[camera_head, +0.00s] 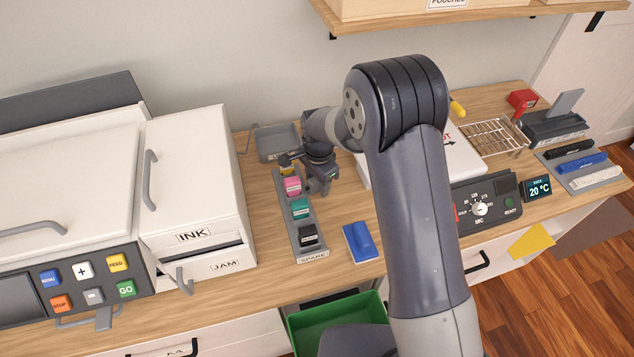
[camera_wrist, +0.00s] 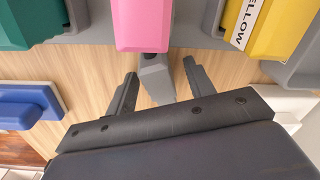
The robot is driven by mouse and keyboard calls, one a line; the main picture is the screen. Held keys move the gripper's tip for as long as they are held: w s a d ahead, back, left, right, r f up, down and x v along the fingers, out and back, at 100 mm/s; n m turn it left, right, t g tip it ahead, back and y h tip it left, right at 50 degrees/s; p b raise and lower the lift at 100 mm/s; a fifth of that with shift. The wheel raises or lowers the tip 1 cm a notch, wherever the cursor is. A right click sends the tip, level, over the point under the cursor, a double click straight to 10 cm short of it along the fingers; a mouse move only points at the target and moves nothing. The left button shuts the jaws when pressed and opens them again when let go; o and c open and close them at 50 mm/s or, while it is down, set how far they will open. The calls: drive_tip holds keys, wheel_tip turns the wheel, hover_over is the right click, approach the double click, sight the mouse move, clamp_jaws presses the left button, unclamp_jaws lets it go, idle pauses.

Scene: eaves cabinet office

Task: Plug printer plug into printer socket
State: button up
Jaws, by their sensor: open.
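The white printer (camera_head: 195,140) stands at the left of the worktop, with INK and JAM doors and a button panel. I cannot make out a printer plug or a printer socket in either view. Whether the fingers touch the rack cannot be told.
The spare rack (camera_head: 313,254) also holds teal (camera_head: 299,209) and black (camera_head: 308,236) cartridges. A yellow cartridge (camera_wrist: 268,25) is beside the pink one. A blue block (camera_head: 360,242) lies right of the rack. A grey tray (camera_head: 275,146) sits behind. A green bin (camera_head: 335,318) is below the front edge.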

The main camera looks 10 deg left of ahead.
drive_tip(key=c, duration=1.1)
clamp_jaws()
drive_tip(key=shift+r, duration=0.15)
